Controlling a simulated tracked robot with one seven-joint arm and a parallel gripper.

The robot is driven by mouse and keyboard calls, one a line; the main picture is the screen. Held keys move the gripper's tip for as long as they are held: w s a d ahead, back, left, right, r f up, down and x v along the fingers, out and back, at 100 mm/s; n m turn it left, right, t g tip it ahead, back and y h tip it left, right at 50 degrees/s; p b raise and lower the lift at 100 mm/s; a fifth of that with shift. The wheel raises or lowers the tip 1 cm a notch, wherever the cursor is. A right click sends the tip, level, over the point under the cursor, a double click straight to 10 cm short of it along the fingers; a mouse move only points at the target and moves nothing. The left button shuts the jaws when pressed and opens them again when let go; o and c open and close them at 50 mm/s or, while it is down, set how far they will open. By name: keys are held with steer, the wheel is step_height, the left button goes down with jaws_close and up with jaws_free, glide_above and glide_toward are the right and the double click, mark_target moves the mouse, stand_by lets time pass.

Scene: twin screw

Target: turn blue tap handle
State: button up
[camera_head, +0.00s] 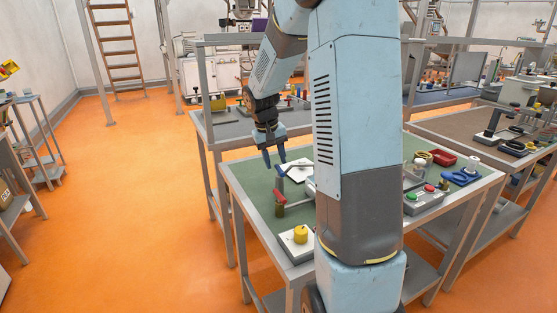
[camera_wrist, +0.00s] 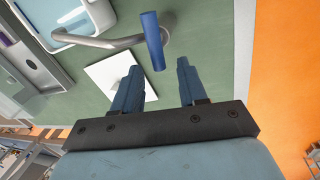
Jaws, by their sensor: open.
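The blue tap handle (camera_wrist: 153,40) is a short blue bar at the end of a curved grey pipe (camera_wrist: 112,42) in the wrist view. In the head view the blue handle (camera_head: 281,170) stands above the green bench top, just below my fingertips. My gripper (camera_head: 274,160) points down with its two blue fingers apart and empty. In the wrist view the handle's near end shows ahead of the gap between the fingers (camera_wrist: 159,68). I see no contact; the exact depth between them is unclear.
A red handle (camera_head: 251,195) is close by on the same bench (camera_head: 262,205). A yellow knob (camera_head: 300,234) on a white plate is nearer the front. A button box (camera_head: 425,200) and a red tray (camera_head: 442,158) are on the right.

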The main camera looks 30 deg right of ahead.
steer(key=shift+f, duration=0.35)
jaws_close()
